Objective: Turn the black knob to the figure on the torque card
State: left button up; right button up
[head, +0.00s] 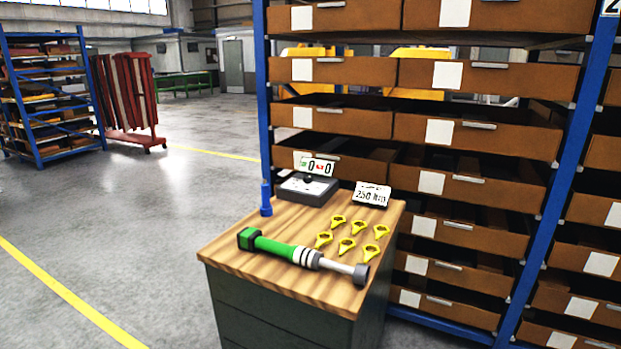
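The torque card (372,194) is a small white sign with black print at the back right of the wooden cabinet top. It seems to read 250 Nm, though the print is small. A grey box (306,190) stands at the back left, with a small round black knob (308,179) on top; its setting is too small to read. A display (315,167) behind it shows 0 in green and 0 in red. Neither of my grippers is in view.
Several yellow ring-shaped tags (346,245) lie between the wrench and the card. A blue upright object (265,198) is at the cabinet top's left edge (232,243). A rack of brown drawers (480,135) stands close behind and right.

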aim_at(308, 179)
jog(key=i+j+u, duration=0.3)
jog(key=j+u, duration=0.2)
jog(key=i+j+u, duration=0.95)
jog(key=i+u, duration=0.5)
jog(key=i+z, duration=0.3)
jog(key=i, duration=0.2)
jog(key=i+j+z, duration=0.25)
jog(key=i, duration=0.25)
jog(key=i+l+z, duration=0.1)
jog(key=z, duration=0.3)
jog(key=i+z, duration=0.3)
jog(key=z, duration=0.15)
jog(key=i+j+z, duration=0.1)
jog(key=z, duration=0.3)
jog(key=i+j, duration=0.05)
jog(key=i, duration=0.05)
